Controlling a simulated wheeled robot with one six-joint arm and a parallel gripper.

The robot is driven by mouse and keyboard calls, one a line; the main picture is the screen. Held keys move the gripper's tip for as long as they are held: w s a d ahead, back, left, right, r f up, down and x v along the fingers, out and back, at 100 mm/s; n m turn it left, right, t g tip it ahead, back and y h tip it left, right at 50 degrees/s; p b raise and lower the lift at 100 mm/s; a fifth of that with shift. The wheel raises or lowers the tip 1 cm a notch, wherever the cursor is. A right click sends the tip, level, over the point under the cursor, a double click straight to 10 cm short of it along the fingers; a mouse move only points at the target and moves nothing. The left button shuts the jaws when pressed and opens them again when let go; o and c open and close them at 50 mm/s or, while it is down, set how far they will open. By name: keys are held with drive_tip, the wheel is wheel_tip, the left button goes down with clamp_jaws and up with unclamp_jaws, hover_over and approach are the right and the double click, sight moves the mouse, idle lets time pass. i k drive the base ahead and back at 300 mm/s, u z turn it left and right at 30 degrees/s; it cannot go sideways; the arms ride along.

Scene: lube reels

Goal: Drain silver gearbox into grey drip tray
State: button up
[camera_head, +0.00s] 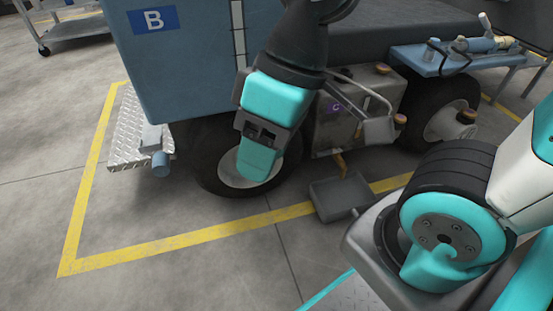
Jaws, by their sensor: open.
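The silver gearbox (328,135) is mounted low on the blue vehicle between its wheels, with a purple "C" label on its face. Brownish knobs show on its top and right side. A small amber-brown piece (340,162) shows below it; I cannot tell if it is a drain fitting or oil. The grey drip tray (340,196) lies on the floor under that piece, by the yellow line. My gripper (258,160), teal and black, hangs down left of the gearbox, in front of a wheel, apart from the gearbox in the picture. It is open, and I see nothing held.
The vehicle (190,70) with a "B" sign fills the back. A tread-plate step (127,125) juts out left. A blue bench (450,58) with a tool stands back right. Yellow lines (195,240) mark the floor, which is clear at front left.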

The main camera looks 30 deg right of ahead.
sight(329, 151)
drive_tip(key=u, duration=0.15)
drive_tip(key=i, duration=0.35)
drive_tip(key=z, duration=1.3)
